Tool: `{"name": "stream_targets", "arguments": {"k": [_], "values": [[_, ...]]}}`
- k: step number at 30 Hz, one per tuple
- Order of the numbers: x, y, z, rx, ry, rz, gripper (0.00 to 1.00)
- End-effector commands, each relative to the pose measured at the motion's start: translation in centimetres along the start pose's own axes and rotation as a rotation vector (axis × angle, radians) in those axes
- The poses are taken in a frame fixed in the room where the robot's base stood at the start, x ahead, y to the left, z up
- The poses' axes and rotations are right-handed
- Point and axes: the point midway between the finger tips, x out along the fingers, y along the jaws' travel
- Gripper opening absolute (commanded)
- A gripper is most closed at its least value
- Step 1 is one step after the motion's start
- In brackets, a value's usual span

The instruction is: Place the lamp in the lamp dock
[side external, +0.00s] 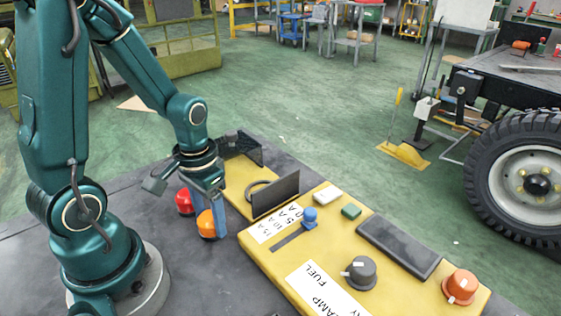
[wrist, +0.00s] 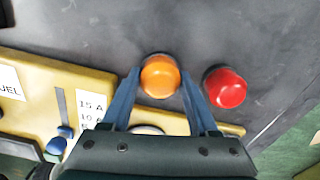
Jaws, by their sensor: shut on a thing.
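An orange dome lamp (side external: 207,226) is at the dark tabletop, left of the yellow panel. It also shows in the wrist view (wrist: 160,77). My gripper (side external: 209,214) points down with its blue fingers on either side of this lamp, shut on it. In the wrist view my gripper (wrist: 160,82) has one finger at each side of the dome. I cannot tell whether the lamp touches the table. A red dome lamp (side external: 184,201) stands beside it, apart from the fingers (wrist: 225,88). A dark ring (side external: 259,186) lies on the yellow panel between two upright black plates, partly hidden.
The yellow panel (side external: 262,258) bears a near black plate (side external: 275,195), a far black plate (side external: 243,147), a blue lever knob (side external: 309,216), a grey knob (side external: 361,272) and an orange-red knob (side external: 461,286). Dark tabletop (side external: 205,285) is clear in front.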

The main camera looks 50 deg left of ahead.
Motion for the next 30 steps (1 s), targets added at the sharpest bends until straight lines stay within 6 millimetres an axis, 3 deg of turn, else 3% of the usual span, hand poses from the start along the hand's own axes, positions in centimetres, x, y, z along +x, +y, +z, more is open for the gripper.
{"name": "stream_targets", "arguments": {"k": [8, 13, 30], "values": [[-1.7, 0.0, -0.1, 0.0, 0.007, -0.001, 0.0], [-4.1, 0.0, -0.2, 0.0, 0.01, -0.002, 0.0], [-8.8, -7.4, 3.7, -0.012, 0.004, -0.003, 0.0]]}}
